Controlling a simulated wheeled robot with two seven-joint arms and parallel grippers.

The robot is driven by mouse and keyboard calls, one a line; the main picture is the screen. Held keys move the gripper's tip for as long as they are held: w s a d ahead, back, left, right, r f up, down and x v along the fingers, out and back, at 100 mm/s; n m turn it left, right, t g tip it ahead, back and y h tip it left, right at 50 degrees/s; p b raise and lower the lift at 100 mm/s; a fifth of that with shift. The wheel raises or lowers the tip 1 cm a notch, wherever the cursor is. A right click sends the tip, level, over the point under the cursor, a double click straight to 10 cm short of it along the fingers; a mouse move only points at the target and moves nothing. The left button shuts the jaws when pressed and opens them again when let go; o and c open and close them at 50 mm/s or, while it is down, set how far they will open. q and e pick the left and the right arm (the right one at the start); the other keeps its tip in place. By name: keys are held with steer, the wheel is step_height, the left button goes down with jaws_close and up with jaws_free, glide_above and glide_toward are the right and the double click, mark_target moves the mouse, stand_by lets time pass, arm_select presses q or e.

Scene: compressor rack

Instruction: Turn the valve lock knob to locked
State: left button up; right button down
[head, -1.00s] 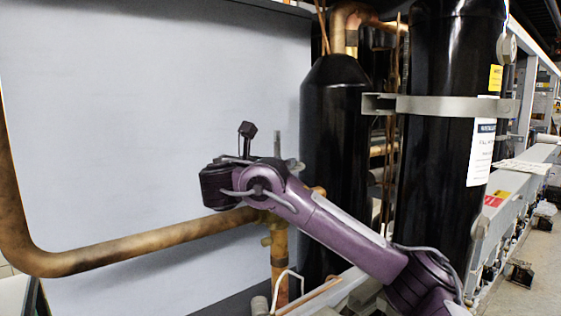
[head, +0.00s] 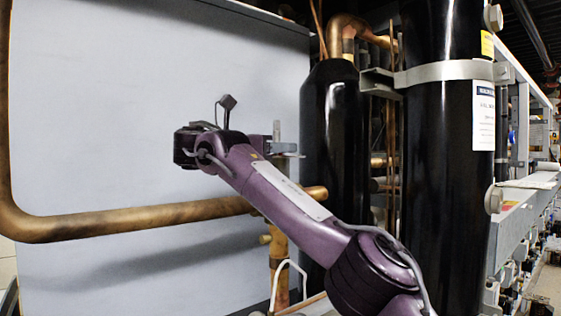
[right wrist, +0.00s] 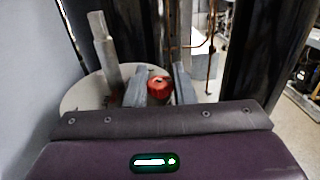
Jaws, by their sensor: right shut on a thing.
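The red valve lock knob (right wrist: 159,88) shows in the right wrist view, between the two grey fingers of my right gripper (right wrist: 159,70). The gripper is shut on it. The knob sits over a pale round plate (right wrist: 82,97), beside a pale upright post (right wrist: 104,50). In the head view my purple right arm reaches in from the lower right, and the gripper (head: 273,147) is by the grey post, above the copper pipe. The knob cannot be made out there, and its lock marking is not readable in either view. My left gripper is not in view.
A copper pipe (head: 130,222) runs below my right wrist, in front of a large pale panel (head: 110,90). Black cylinders (head: 330,130) (head: 440,170) stand close on the right, with a metal bracket strap (head: 445,73). Open floor shows at the far right.

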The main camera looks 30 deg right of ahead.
steer(key=shift+m+g, duration=0.4)
steer(key=shift+g, duration=0.3)
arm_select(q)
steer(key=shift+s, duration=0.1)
arm_select(e)
steer(key=shift+f+m+g, duration=0.1)
steer(key=shift+m+g, duration=0.3)
steer(key=shift+g, duration=0.4)
steer(key=c, duration=1.3)
jaws_free()
steer(key=shift+o, duration=0.2)
arm_select(q)
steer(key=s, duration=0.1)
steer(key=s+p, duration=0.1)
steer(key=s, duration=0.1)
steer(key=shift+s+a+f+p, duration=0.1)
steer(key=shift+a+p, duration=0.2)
steer(key=shift+p, duration=0.05)
arm_select(e)
steer(key=w+a, duration=0.1)
steer(key=a, duration=0.6)
steer(key=shift+a, duration=0.35)
